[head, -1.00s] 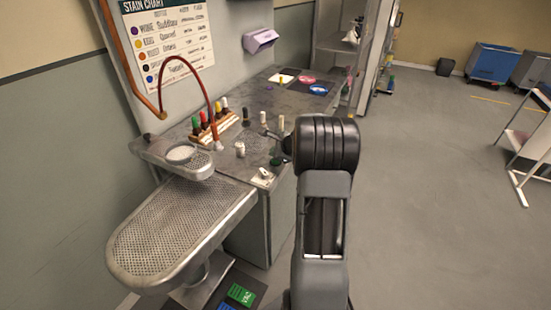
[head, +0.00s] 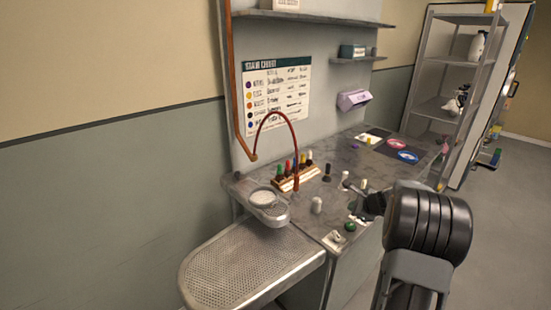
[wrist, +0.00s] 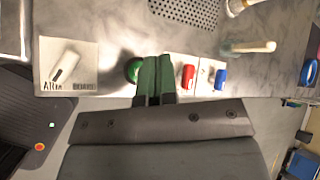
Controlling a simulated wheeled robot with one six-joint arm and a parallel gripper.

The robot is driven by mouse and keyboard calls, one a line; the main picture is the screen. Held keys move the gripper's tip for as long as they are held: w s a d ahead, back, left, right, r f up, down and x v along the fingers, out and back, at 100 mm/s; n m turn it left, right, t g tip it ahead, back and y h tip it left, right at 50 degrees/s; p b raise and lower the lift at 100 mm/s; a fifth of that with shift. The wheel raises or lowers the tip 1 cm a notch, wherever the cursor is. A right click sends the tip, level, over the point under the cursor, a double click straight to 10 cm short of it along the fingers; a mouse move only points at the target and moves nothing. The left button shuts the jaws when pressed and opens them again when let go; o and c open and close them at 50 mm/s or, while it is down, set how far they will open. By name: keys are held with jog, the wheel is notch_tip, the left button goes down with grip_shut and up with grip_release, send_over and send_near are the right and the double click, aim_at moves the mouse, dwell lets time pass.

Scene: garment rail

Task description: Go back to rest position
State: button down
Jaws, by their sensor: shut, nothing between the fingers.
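My gripper shows in the wrist view (wrist: 153,78) with its two green-tipped fingers together and nothing between them. A round green object is partly hidden just left of the fingertips. In the head view my gripper (head: 368,206) is small and dark, partly hidden by my own arm, over the right front part of the grey worktop (head: 318,225).
Close to the fingers lie a red bottle (wrist: 188,76), a blue one (wrist: 220,78) and a white card with a white item (wrist: 68,68). The worktop holds a bottle rack (head: 296,180) and hose (head: 295,150). A perforated board (head: 245,268) juts out in front. Shelves (head: 450,75) stand at right.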

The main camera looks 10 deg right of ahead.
jog(key=shift+s+a+f+n, duration=0.15)
jog(key=shift+n, duration=0.45)
jog(key=shift+s+a+f+n+g+y, duration=0.2)
jog(key=shift+s+a+f+n+g, duration=0.2)
jog(key=shift+s+f+n, duration=0.2)
jog(key=shift+s+a+f+n+g+y, duration=0.2)
jog(key=shift+s+a+f+n+g, duration=0.15)
jog(key=shift+s+f+n, duration=0.2)
jog(key=s+a+n+g, duration=0.1)
jog(key=s+a+n, duration=0.1)
jog(key=s+a+n+g, duration=0.1)
jog(key=s+a+n, duration=0.2)
jog(key=shift+s+a+r+n+g+y, duration=0.1)
jog(key=shift+s+a+n+g+y, duration=0.15)
jog(key=shift+a+y, duration=0.1)
jog(key=s+a+r+n+h, duration=0.1)
jog(key=s+a+r+n, duration=0.2)
jog(key=s+a+n, duration=0.2)
jog(key=s+a+r+n+g+h, duration=0.1)
jog(key=s+a+r+n, duration=0.2)
jog(key=s+a+n, duration=0.2)
jog(key=s+a+r+n+h, duration=0.1)
jog(key=s+a+r+n, duration=0.2)
jog(key=s+a+n, duration=0.3)
jog(key=a, duration=0.3)
jog(key=shift+s, duration=0.4)
